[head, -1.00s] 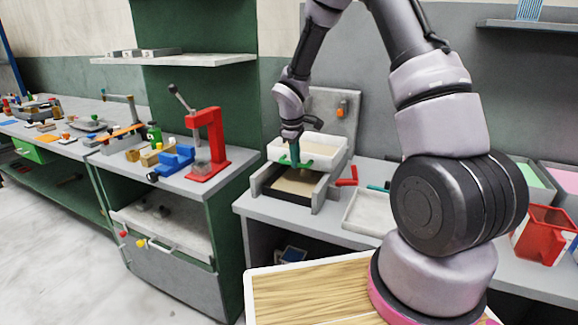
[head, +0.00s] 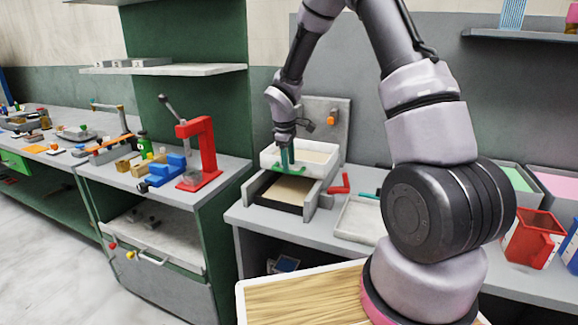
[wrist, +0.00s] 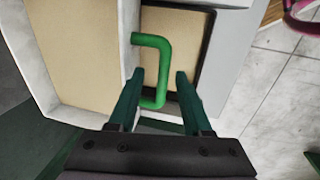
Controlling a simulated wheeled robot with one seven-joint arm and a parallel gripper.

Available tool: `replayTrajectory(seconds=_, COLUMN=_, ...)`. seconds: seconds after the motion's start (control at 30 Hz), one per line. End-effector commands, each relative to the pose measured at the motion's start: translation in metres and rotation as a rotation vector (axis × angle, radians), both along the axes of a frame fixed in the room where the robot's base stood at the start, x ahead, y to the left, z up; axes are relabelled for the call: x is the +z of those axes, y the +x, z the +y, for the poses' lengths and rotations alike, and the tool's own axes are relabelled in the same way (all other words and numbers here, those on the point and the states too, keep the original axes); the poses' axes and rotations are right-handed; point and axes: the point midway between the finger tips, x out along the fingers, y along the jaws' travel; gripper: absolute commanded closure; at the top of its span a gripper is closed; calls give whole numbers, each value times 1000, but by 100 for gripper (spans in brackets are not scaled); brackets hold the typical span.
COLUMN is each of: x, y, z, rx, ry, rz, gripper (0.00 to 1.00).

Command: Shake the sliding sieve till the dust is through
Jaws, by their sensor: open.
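The sliding sieve (head: 318,170) is a white-walled box on a grey stand, with tan material inside that also shows in the wrist view (wrist: 85,55). Its green handle (head: 292,168) is on the front side and appears as a bent green bar in the wrist view (wrist: 158,41). Below the sieve is a dark-rimmed tray (head: 271,202) with a tan surface. My gripper (head: 287,160) is open at the handle. In the wrist view my two teal fingers (wrist: 157,85) stand on either side of the handle's lower part, with gaps showing. Actual contact is unclear.
A grey upright panel with an orange knob (head: 332,121) stands behind the sieve. A small red piece (head: 340,184) and a shallow white tray (head: 357,220) lie to the right. A red press (head: 201,150) stands on the left bench. A wooden top (head: 290,297) is in front.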

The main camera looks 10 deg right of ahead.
Motion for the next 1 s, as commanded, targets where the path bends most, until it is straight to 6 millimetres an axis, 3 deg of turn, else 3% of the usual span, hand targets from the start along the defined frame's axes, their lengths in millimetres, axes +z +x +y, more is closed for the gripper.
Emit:
replayTrajectory(seconds=0.2, x=45, y=-6, z=5, rx=0, ry=1, rz=-6, gripper=50)
replayTrajectory(seconds=0.43, x=82, y=-12, z=9, rx=0, ry=1, rz=-4, gripper=50)
replayTrajectory(seconds=0.6, x=91, y=-14, z=10, rx=0, ry=0, rz=-2, gripper=50)
replayTrajectory(seconds=1.0, x=92, y=-14, z=10, rx=0, ry=0, rz=-1, gripper=50)
